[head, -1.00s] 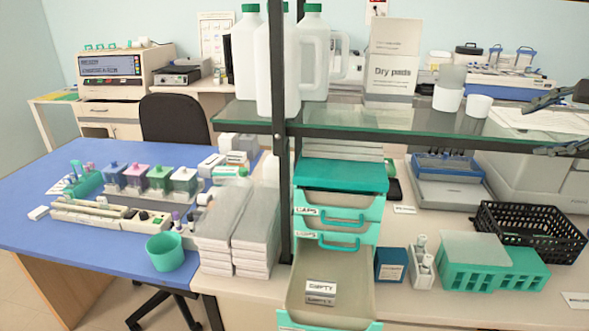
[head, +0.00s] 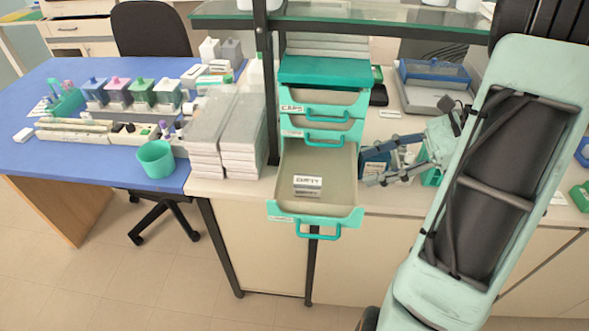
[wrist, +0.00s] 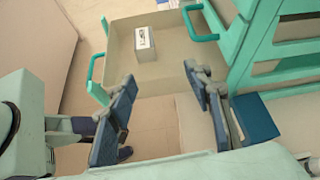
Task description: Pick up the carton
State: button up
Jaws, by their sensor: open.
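A small grey and white carton (head: 307,186) with a printed label lies in the pulled-out bottom drawer (head: 335,209) of the teal drawer stack. It also shows in the wrist view (wrist: 145,43), beyond my fingertips, inside the drawer (wrist: 176,72). My gripper (head: 368,162) is to the right of the open drawer in the head view, apart from the carton. In the wrist view my gripper (wrist: 160,75) has its two fingers spread wide with nothing between them. The carton is fully visible there.
The teal drawer stack (head: 325,70) stands left of my arm. A blue box (wrist: 258,118) is close beside my right finger in the wrist view. White stacked boxes (head: 212,125) and a teal cup (head: 156,158) are left of the drawers. The floor in front is clear.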

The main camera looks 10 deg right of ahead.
aim_at(313, 181)
jog(key=a+f, duration=0.1)
jog(key=a, duration=0.1)
jog(key=a+f+y, duration=0.1)
jog(key=a, duration=0.2)
jog(key=w+a+f+y, duration=0.1)
jog(key=a, duration=0.2)
jog(key=shift+a+m, duration=0.2)
jog(key=shift+m, duration=0.2)
jog(key=x, duration=0.4)
jog(key=shift+s+a+p, duration=0.2)
jog(key=shift+a+p, duration=0.1)
jog(key=shift+a, duration=0.25)
jog(key=shift+w+a+f, duration=0.15)
jog(key=shift+w+a, duration=0.05)
jog(key=shift+a, duration=0.25)
jog(key=c, duration=0.8)
